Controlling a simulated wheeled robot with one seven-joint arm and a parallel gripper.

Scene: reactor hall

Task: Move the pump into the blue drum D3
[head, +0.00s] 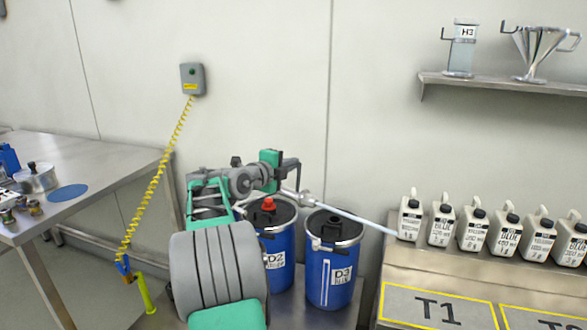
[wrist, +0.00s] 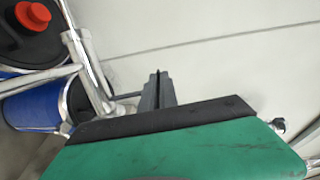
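The pump (head: 308,199) is a silver hand pump with a long thin pale tube. It is held tilted in the air, its tube slanting down to the right above and past drum D3. My gripper (head: 293,180) is shut on the pump's near end, above the drums. In the wrist view the pump (wrist: 88,75) is beside the fingers (wrist: 157,90), which partly hide where they grip it.
Blue drum D2 (head: 277,262), with a red cap (head: 269,204), stands left of D3. A bench (head: 470,270) at right holds several white jugs (head: 442,222), close to the tube's far end. A wall shelf (head: 500,82) and a steel table (head: 100,170) flank the area.

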